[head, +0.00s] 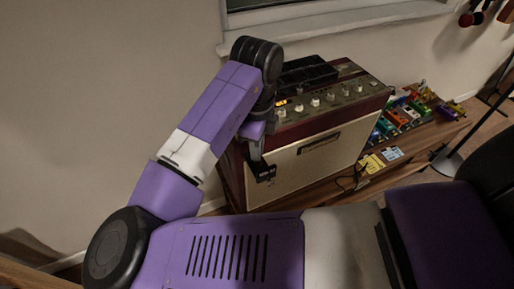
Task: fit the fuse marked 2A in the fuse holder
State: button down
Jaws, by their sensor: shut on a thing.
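My gripper (262,168) points down in front of the left part of the guitar amplifier (310,165), which has a dark red cabinet and a cream front. The gripper is small and dark in the head view. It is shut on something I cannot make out. A black patch with pale lettering shows at its lower end, and I cannot tell whether it is part of the gripper. I cannot pick out the fuse marked 2A or the fuse holder. My arm hides part of the amplifier's left side.
A black box (306,74) lies on top of the amplifier, behind its knobs. The wooden bench (425,147) continues to the right, with a yellow card (371,163), a pale card (392,153) and several coloured pedals (397,117). A wall and window sill (340,24) are behind.

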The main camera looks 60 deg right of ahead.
jog(key=shift+f, duration=0.2)
jog(key=c, duration=1.5)
grip_release()
jog(key=o, duration=0.4)
jog(key=shift+r+p, duration=3.2)
jog(key=shift+r, duration=0.9)
